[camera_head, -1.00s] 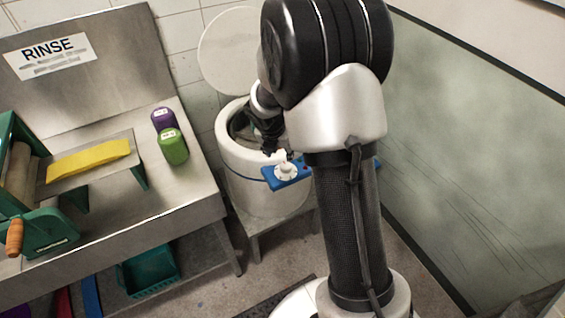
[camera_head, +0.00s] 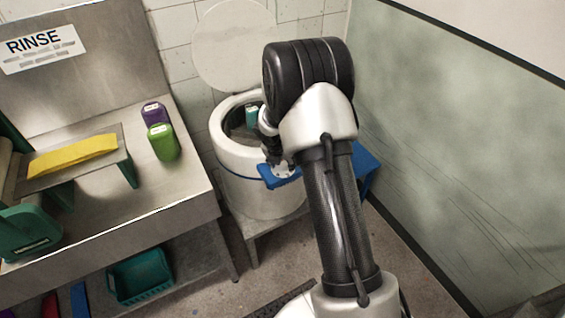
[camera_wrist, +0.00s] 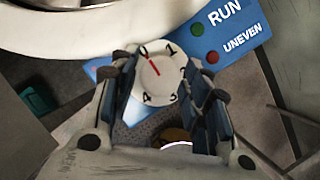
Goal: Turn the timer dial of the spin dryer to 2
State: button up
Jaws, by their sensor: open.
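The spin dryer (camera_head: 262,198) is a white drum with its round lid (camera_head: 235,45) raised. Its blue panel (camera_head: 266,176) juts out at the front; in the wrist view the panel (camera_wrist: 245,22) carries the words RUN and UNEVEN. The white timer dial (camera_wrist: 160,82) has a red mark pointing up and left, close to the 0. The 1, 3 and 4 show around its rim; the 2 is hidden by the right finger. My gripper (camera_wrist: 163,92) is open, with one finger on each side of the dial. I cannot tell whether they touch it. In the head view my gripper (camera_head: 280,166) is over the panel.
A steel rinse bench (camera_head: 190,195) stands left, with a purple bottle (camera_head: 153,113), a green bottle (camera_head: 163,143) and a yellow cloth (camera_head: 75,155). A teal crate (camera_head: 140,277) is below it. A teal item (camera_head: 252,116) shows inside the drum. A wall (camera_head: 430,130) closes the right side.

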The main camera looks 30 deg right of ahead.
jog(key=shift+c, duration=0.3)
jog(key=c, duration=0.7)
